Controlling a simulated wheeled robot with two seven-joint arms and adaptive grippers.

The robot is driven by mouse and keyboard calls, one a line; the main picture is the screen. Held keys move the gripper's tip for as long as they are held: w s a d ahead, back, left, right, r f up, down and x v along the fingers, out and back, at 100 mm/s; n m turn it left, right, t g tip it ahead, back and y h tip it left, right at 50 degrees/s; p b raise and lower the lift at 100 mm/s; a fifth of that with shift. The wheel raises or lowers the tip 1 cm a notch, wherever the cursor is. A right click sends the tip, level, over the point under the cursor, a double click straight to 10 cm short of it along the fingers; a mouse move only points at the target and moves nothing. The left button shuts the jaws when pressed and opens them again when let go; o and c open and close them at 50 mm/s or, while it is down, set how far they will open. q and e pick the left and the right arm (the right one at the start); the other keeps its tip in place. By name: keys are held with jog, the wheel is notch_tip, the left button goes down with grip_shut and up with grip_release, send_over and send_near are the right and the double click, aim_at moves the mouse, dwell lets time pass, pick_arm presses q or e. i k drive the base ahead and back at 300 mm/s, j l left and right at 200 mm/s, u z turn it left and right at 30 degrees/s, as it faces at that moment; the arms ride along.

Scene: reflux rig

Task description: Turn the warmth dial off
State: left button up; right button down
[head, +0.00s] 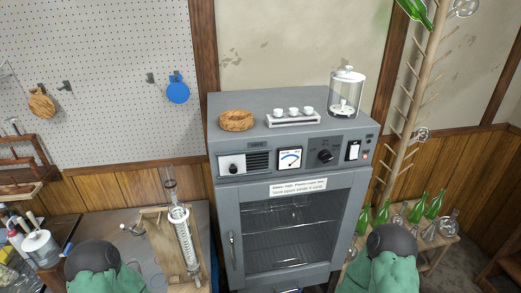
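A grey oven-like cabinet (222,205) stands in the middle of the head view. Its top front panel carries a black round dial (325,156) right of a white-faced gauge (289,158). A second, smaller dark knob (233,169) sits on a white plate at the panel's left. I cannot read which knob is the warmth dial, nor its setting. Green and dark parts of my two arms show at the bottom left and bottom right, below the panel. Neither gripper shows.
A cork ring (236,120), a white rack (293,120) with small cups and a lidded glass jar (346,92) stand on the cabinet. Glass condenser (184,240) stands left; green bottles (419,207) stand right.

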aim_at(325, 155)
jog(key=j+z, duration=0.4)
jog(key=j, duration=0.3)
jog(key=j+z, duration=0.4)
jog(key=j, duration=0.3)
jog(key=k, duration=0.05)
